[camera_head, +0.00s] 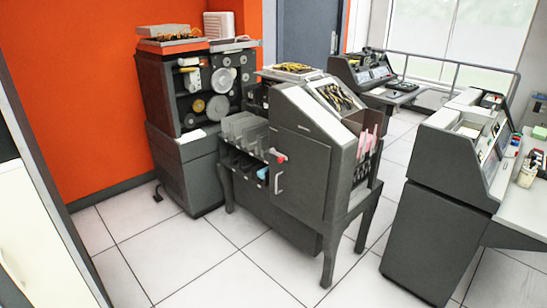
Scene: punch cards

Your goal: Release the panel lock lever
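A grey punch-card machine (310,188) stands on dark legs in the middle of the head view. On the edge of its front panel is a small lever with a red knob (282,158), which looks like the lock lever. Below it a pale vertical handle (278,182) is fixed to the panel. The panel appears closed; the lever's exact position is too small to tell. Neither of my grippers shows in the head view.
A tape-reel cabinet (192,100) stands behind on the left against an orange wall (75,90). Consoles (435,200) stand to the right, with a desk (525,205) beside. The tiled floor (185,260) in front is clear. A pale cabinet (35,240) edges the left.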

